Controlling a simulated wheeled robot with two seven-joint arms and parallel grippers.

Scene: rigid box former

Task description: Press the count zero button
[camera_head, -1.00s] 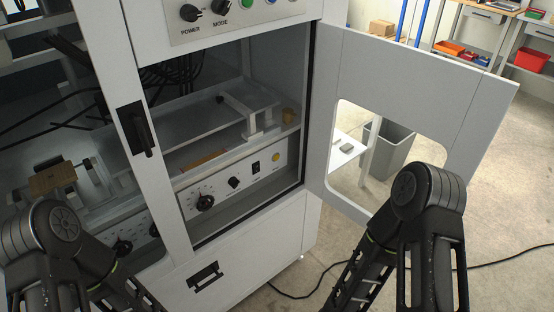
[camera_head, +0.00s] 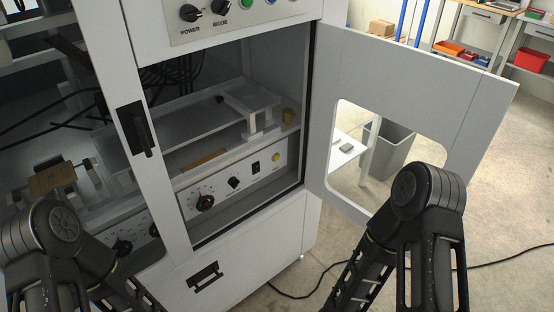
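The machine is a white cabinet (camera_head: 250,262) with its right door (camera_head: 420,75) swung open. Inside, a lower white control panel (camera_head: 222,190) carries a yellow round button (camera_head: 276,157), a small black switch (camera_head: 255,167), a black knob (camera_head: 234,183) and a larger black dial (camera_head: 205,202). The panel's labels are too small to read, so I cannot tell which control is the count zero button. Only links of my two arms show, at the lower left and lower right, apart from the panel. Both grippers are out of view.
An upper panel (camera_head: 262,18) holds POWER and MODE knobs and coloured buttons. The left door with a black handle (camera_head: 138,129) is closed. The open door stands beside my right arm. A grey bin (camera_head: 390,150) and a black floor cable (camera_head: 290,295) lie beyond.

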